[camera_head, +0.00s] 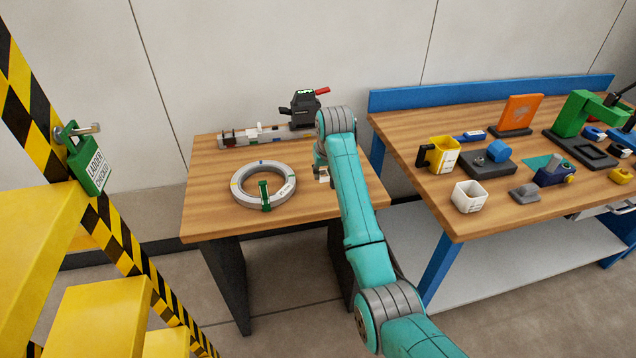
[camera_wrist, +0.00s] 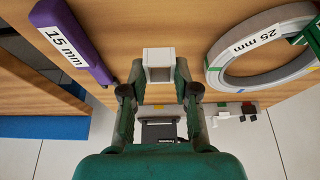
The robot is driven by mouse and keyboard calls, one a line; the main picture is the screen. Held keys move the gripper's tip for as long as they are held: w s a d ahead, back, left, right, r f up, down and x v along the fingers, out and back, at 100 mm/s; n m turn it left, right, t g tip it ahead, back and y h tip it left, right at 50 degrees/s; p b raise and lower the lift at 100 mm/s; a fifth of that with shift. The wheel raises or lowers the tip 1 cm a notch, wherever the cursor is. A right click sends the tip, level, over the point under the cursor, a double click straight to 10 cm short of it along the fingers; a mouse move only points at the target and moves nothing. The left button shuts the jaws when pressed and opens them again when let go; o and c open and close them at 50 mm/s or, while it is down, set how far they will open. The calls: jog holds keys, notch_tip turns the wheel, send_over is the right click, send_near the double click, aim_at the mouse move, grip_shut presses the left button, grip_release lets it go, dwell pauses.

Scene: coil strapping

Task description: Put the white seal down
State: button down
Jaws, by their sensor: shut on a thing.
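The white seal (camera_wrist: 159,57) is a small square, open-ended sleeve. In the wrist view my gripper (camera_wrist: 159,76) is shut on it, with one finger at each side. In the head view the seal (camera_head: 323,174) shows small beside my arm, over the right part of the smaller wooden table (camera_head: 225,222). I cannot tell whether it touches the tabletop. The grey coil (camera_head: 241,191) lies to its left in the head view, with a green piece (camera_head: 264,195) at its front. The coil (camera_wrist: 226,72) shows at the right of the wrist view, labelled 25 mm.
A purple bar (camera_wrist: 78,40) marked 15 mm lies left of the seal in the wrist view. A long rack (camera_head: 238,139) and a black tool (camera_head: 302,106) with a red handle stand at the table's back. A cluttered blue-framed bench (camera_head: 455,220) stands right, a yellow ladder (camera_head: 100,320) left.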

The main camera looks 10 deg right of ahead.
aim_at(325, 179)
jog(key=shift+f, duration=2.45)
jog(key=shift+f, duration=0.1)
jog(key=c, duration=0.9)
grip_release()
jog(key=shift+o, duration=0.2)
jog(key=shift+s+r, duration=0.1)
jog(key=shift+r, duration=0.35)
jog(key=v, duration=1.1)
jog(key=shift+s+r, duration=0.1)
jog(key=shift+s, duration=0.05)
